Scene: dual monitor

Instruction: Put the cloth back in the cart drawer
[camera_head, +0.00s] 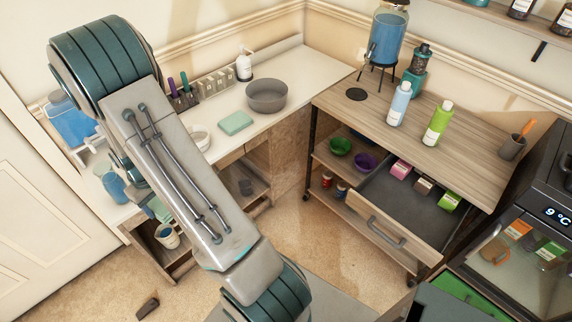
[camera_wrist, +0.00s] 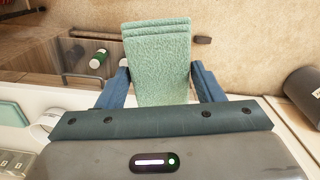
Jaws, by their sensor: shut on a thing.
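A folded, pale green, fluffy cloth (camera_wrist: 157,45) stands out from between the blue fingers of my gripper (camera_wrist: 161,78) in the wrist view. The gripper is shut on it. In the head view my arm largely hides the gripper, and I cannot clearly make out the cloth there. The wooden cart (camera_head: 462,147) stands at the right. Its drawer (camera_head: 375,215) is pulled open, with a pink, a brown and a green box along its back and bare dark floor in front of them.
A blue bottle (camera_head: 399,104) and a green bottle (camera_head: 437,124) stand on the cart top. The white counter (camera_head: 285,62) holds a grey bowl (camera_head: 266,96) and a pale green block (camera_head: 235,122). A small dark object (camera_head: 147,307) lies on the floor. Floor between counter and cart is open.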

